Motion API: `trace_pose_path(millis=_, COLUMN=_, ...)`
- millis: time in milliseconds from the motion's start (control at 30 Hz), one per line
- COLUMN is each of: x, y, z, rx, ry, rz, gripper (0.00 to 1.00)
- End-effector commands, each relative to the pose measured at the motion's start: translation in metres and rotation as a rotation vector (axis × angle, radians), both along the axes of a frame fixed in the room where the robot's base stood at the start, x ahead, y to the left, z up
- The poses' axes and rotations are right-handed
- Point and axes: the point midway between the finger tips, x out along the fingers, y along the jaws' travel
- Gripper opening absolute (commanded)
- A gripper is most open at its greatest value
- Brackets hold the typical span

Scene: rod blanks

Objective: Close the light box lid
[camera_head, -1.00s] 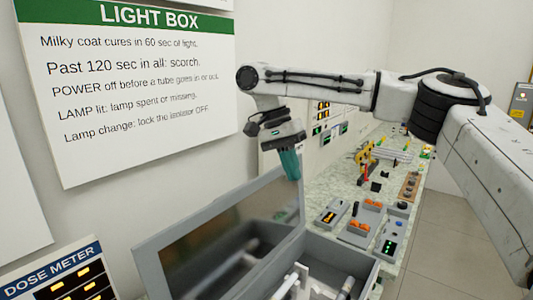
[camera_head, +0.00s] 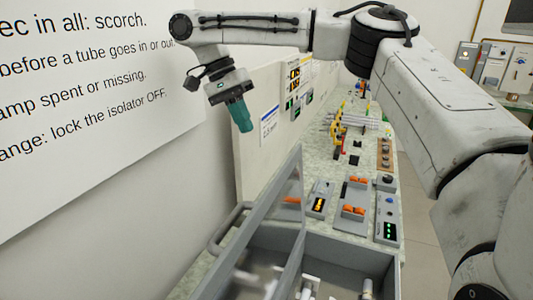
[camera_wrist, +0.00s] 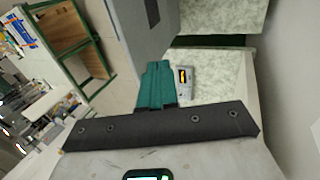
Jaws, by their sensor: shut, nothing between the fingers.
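The light box (camera_head: 350,248) is a grey open-topped case at the bottom of the head view, with white fittings inside. Its lid (camera_head: 268,225) stands raised on the left side, seen nearly edge-on, with a grey bar handle (camera_head: 222,232) on its wall-facing side. My gripper (camera_head: 243,128) has teal fingers, shut and empty, pointing down. In the picture it is above and left of the lid's upper corner, apart from it. In the wrist view the shut fingers (camera_wrist: 157,85) are beside a grey panel (camera_wrist: 135,35); I cannot tell which part this is.
A speckled bench (camera_head: 325,165) runs away behind the box. It carries grey control units (camera_head: 355,205) with orange parts, and a rack of rods (camera_head: 355,122). A white wall with a sign (camera_head: 80,100) is close on the left. Floor is free at right.

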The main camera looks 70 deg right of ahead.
Motion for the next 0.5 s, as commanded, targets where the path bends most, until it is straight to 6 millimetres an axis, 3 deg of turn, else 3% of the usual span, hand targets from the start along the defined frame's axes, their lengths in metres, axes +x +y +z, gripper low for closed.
trace_pose_path(millis=500, x=-0.040, y=0.000, z=-0.084, rx=0.002, ry=0.001, rz=0.001, gripper=0.00)
